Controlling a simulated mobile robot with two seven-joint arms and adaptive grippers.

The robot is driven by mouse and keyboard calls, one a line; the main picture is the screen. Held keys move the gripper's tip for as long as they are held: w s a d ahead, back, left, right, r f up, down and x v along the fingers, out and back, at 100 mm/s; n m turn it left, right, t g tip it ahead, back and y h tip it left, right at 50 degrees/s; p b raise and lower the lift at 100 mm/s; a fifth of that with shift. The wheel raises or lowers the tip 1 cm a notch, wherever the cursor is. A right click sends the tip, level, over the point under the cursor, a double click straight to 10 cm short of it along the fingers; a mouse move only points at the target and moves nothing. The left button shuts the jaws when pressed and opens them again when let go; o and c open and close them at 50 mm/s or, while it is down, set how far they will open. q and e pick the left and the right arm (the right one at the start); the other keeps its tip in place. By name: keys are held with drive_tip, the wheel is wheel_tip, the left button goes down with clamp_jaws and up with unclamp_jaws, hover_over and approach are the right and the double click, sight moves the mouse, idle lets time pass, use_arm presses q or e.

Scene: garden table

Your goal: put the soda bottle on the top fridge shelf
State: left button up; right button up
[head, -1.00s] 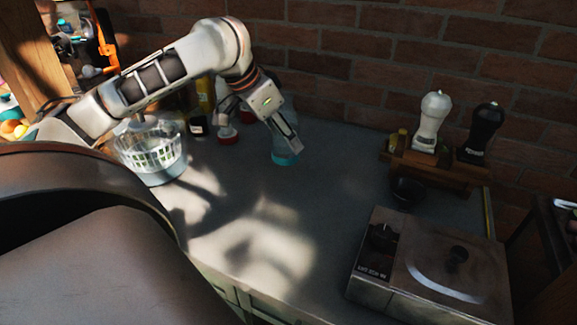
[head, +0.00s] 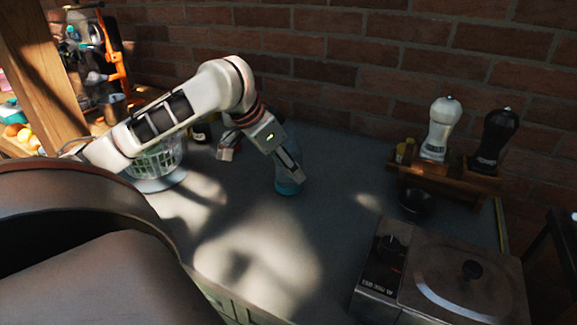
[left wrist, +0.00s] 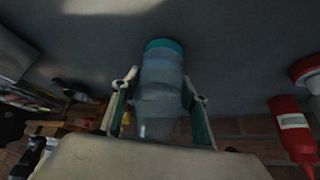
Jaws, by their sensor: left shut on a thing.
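The soda bottle (head: 288,172) is a clear, bluish bottle with a teal end at the bottom, at the middle of the grey counter. My left gripper (head: 287,165) is shut around it. In the left wrist view the bottle (left wrist: 160,90) sits between the two fingers of the gripper (left wrist: 160,108), with its teal end pointing away from the palm toward the counter surface. I cannot tell whether that end touches the counter. The top of the bottle is partly hidden by the gripper. My right gripper, the fridge and its shelf are not in view.
A salad spinner (head: 152,162) stands under my left arm. A wooden rack (head: 440,178) with white (head: 438,130) and black (head: 494,140) mills, a dark bowl (head: 415,200) and a steel cooker (head: 445,275) are at right.

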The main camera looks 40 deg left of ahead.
use_arm(q)
drive_tip(key=o, duration=1.5)
